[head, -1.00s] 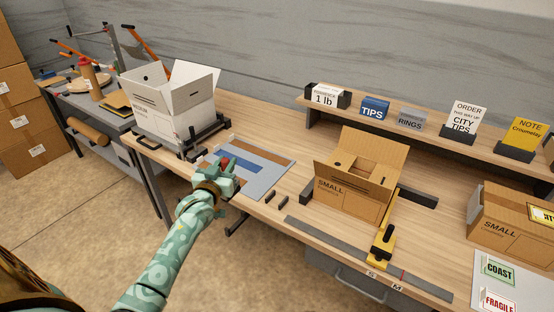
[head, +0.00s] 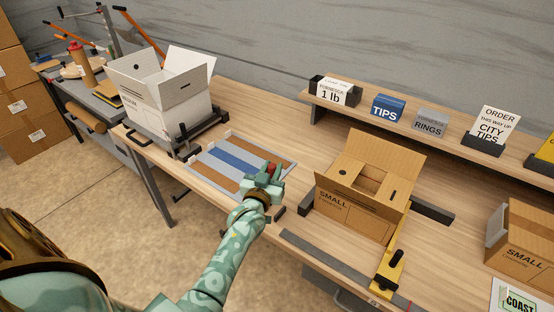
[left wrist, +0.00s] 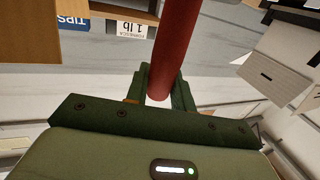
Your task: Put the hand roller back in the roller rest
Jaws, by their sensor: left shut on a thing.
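My left gripper (head: 265,178) is shut on the red handle of the hand roller (left wrist: 177,45), which runs up between the fingers in the left wrist view. In the head view, only a small red piece of it shows at the fingers, and the roller head is hidden. The gripper is over the front right corner of a striped mat (head: 205,175). A small dark block (head: 279,212), possibly part of the roller rest, stands on the bench just right of my left wrist; the rest of it is hidden. My right gripper is out of view.
An open white box (head: 180,108) stands in a dark frame at the left. An open small carton (head: 350,215) stands to the right, with a yellow stop (head: 393,262) beside it. A sign shelf (head: 350,112) runs along the back. Bare bench lies behind the mat.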

